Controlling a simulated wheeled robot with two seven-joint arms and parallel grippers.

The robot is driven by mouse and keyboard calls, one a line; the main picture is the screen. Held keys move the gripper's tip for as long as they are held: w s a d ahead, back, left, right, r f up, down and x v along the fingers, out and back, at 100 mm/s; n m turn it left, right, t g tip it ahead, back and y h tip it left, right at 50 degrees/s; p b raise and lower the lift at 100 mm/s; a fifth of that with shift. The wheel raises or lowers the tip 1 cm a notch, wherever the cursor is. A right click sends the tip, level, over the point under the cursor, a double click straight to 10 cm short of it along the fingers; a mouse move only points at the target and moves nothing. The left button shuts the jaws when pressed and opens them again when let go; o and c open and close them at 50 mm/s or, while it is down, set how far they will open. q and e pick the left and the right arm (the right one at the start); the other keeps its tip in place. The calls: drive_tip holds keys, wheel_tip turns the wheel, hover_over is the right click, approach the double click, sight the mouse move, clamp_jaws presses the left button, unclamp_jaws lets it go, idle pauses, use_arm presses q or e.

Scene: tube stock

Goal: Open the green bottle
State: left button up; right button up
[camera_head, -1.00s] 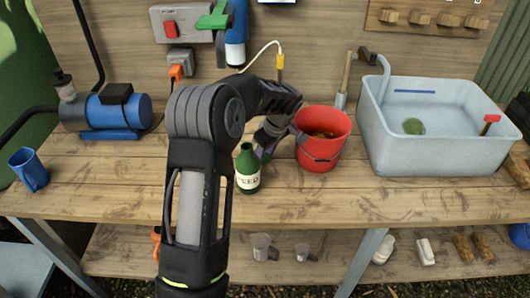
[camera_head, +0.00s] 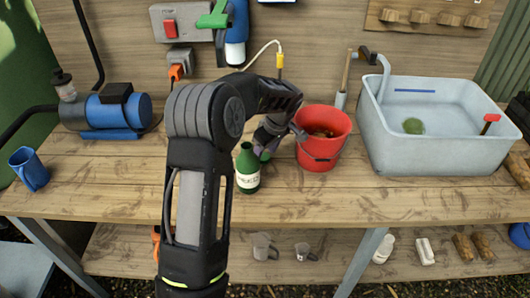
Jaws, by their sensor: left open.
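The green bottle (camera_head: 247,170) stands upright on the wooden bench, with a white label on its front. Its top shows no clear cap. My left gripper (camera_head: 265,149) is just right of and behind the bottle's neck, low over the bench, with its jaws open. A small green piece (camera_head: 264,156) shows at its fingertips; I cannot tell whether it is the bottle's cap or whether it rests on the bench. The fingers are small and partly hidden by my own wrist. My right gripper is not in view.
A red bucket (camera_head: 323,139) stands close right of the gripper. A grey water basin (camera_head: 440,150) is farther right. A blue pump (camera_head: 118,110) and a blue mug (camera_head: 29,169) are at the left. The bench front right of the bottle is clear.

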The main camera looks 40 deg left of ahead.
use_arm(q)
drive_tip(key=v, duration=1.1)
drive_tip(key=shift+r+b, duration=0.35)
drive_tip(key=shift+d, duration=0.15)
